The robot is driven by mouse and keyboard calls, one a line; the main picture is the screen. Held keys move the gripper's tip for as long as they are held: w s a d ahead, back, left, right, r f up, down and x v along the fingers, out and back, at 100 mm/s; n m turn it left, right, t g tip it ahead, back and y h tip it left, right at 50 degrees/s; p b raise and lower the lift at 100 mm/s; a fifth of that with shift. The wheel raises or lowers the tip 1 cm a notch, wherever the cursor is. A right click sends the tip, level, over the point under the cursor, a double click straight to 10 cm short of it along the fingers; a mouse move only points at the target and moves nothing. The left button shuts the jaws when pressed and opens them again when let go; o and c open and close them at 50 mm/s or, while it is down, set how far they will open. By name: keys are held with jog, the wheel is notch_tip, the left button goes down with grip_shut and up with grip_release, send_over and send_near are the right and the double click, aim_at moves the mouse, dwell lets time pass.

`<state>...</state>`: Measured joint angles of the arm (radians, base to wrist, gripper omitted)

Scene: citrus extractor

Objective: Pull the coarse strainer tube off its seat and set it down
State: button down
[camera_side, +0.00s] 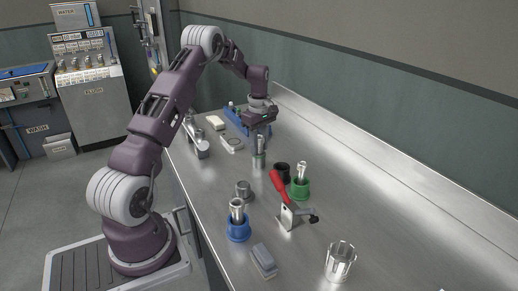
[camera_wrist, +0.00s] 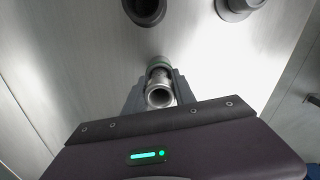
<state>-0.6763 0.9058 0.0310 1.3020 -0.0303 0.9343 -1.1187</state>
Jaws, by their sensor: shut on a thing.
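My gripper (camera_side: 259,136) points down over the far half of the steel bench, shut on a silver metal tube (camera_side: 260,147). In the wrist view my gripper (camera_wrist: 160,82) has one finger on each side of the tube (camera_wrist: 160,96), whose open round end faces the camera. I cannot tell whether the tube rests in the collar or on the bench. Similar tubes stand upright in a green seat (camera_side: 300,189) and a blue seat (camera_side: 238,231).
The bench's right side is clear along the wall.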

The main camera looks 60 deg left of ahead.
jog(key=shift+r, duration=0.1)
dwell(0.4)
notch_tip(320, 180, up, 6)
jog(key=shift+r, duration=0.25)
dwell(1.2)
notch_tip(320, 180, up, 4)
dwell(0.8)
jog(key=w+d+f, duration=0.1)
jog(key=w+d, duration=0.1)
jog(key=d, duration=0.8)
jog(key=f, duration=1)
jog(key=shift+w+d, duration=0.1)
jog(key=shift+w, duration=0.15)
